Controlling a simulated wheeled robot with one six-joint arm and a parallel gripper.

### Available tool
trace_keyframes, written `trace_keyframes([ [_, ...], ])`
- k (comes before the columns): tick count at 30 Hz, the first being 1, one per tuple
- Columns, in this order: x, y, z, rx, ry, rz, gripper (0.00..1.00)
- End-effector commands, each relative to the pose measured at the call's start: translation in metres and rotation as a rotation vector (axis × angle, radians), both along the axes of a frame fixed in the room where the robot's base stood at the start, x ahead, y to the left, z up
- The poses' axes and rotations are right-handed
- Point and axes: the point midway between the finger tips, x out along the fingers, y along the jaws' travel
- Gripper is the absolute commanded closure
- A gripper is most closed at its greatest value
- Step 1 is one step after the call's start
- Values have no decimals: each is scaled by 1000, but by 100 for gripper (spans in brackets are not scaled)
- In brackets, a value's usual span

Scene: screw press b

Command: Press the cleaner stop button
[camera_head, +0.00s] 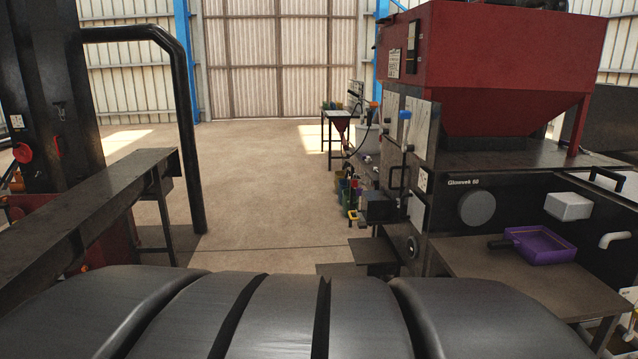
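No part is clearly marked as the cleaner stop button, and I cannot tell which control it is. A red round part (22,152) sits on the dark column at the left. A smaller red part (57,148) is just right of it. On the right stands a machine (471,186) labelled "Glosvek 60" with a red hopper (505,70) on top. Its near-left face carries levers, a blue knob (405,114) and pale panels, too small to read. My gripper is not in view. A dark grey ribbed part of my own body fills the bottom of the picture.
A dark beam (90,215) and a bent black pipe frame (187,110) stand at the left. A side table (480,265) with a purple tray (540,246) juts out at the right. Open concrete floor (262,190) runs between them to a closed corrugated door (280,60).

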Motion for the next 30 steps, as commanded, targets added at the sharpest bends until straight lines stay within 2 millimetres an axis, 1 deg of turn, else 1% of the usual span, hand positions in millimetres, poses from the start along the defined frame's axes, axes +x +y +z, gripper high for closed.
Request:
trace_keyframes([
  [1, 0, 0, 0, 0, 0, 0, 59],
  [7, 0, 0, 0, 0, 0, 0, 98],
  [8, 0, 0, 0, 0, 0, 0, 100],
  [30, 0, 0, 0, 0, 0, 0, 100],
])
